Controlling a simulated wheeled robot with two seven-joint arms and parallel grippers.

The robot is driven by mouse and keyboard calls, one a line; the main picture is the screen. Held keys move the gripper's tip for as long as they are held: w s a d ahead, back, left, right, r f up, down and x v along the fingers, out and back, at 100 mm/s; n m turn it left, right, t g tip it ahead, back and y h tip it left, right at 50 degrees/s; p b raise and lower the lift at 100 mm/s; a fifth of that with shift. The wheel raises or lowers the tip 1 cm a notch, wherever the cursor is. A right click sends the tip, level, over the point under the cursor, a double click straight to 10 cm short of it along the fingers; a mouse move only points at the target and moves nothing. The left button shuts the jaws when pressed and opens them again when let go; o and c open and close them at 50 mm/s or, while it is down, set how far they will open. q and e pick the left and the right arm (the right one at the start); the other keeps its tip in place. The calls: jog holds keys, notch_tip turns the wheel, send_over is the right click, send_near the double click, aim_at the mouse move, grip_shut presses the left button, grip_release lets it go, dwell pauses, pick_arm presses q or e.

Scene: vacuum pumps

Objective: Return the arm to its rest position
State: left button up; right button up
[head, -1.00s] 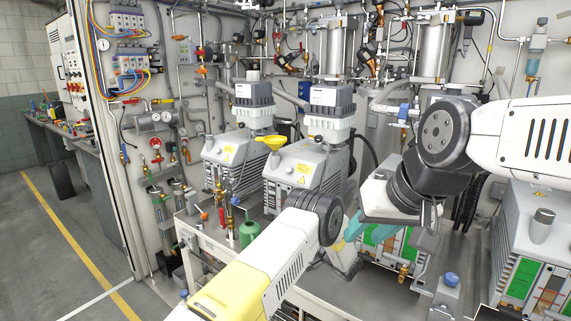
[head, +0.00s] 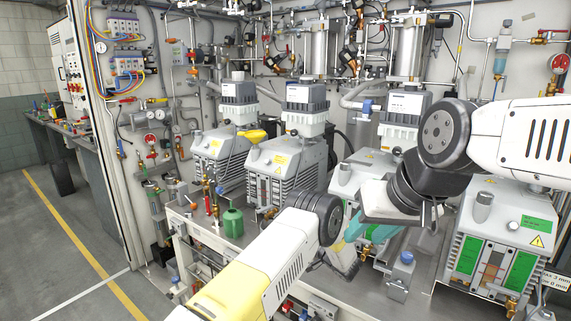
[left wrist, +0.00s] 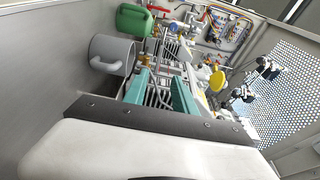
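My left arm (head: 262,265), white and yellow, reaches in from the bottom left of the head view, its black joint in front of the bench. Its gripper is hidden there behind the arm. In the left wrist view my left gripper (left wrist: 160,92) shows two teal fingers apart, with nothing held between them. My right arm (head: 530,135) comes in from the right, bent at a large black joint. My right gripper (head: 365,230) points down-left, close to the left arm's end in the picture. Its teal fingers are partly covered, so their opening is unclear.
Grey vacuum pumps (head: 290,165) line the bench under pipes and cylinders. A green can (head: 232,222) stands near the bench's front left. The left wrist view shows a grey mug (left wrist: 112,55) and a yellow funnel (left wrist: 217,80). The floor at left (head: 50,260) is clear.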

pick_arm(q)
jog(key=w+r+n+t+h, duration=0.1)
jog(key=w+r+n+h, duration=0.4)
jog(key=r, duration=1.3)
jog(key=s+a+r+g+h, duration=0.1)
jog(key=s+a+r+h, duration=0.1)
jog(key=s+r+h, duration=0.45)
jog(key=s+a+r+h, duration=0.1)
jog(key=a+r+h, duration=0.15)
jog(key=r, duration=0.65)
jog(key=s+a+r+g+h, duration=0.1)
jog(key=s+a+g, duration=0.1)
jog(key=s, duration=0.7)
jog(key=s+a+r+g+h, duration=0.1)
jog(key=s+a+r, duration=0.15)
jog(key=s, duration=0.55)
jog(key=s+a+f+n+g, duration=0.1)
jog(key=s+a+f, duration=0.1)
jog(key=s, duration=0.5)
jog(key=s+a+f+n+g+y, duration=0.1)
jog(key=s+a+f+g, duration=0.1)
jog(key=s, duration=0.6)
jog(key=s+a+f+n+g+y, duration=0.1)
jog(key=s+a+f+n, duration=0.1)
jog(key=s, duration=0.6)
jog(key=shift+a+f, duration=0.75)
jog(key=shift+a, duration=0.4)
jog(key=shift+o, duration=0.2)
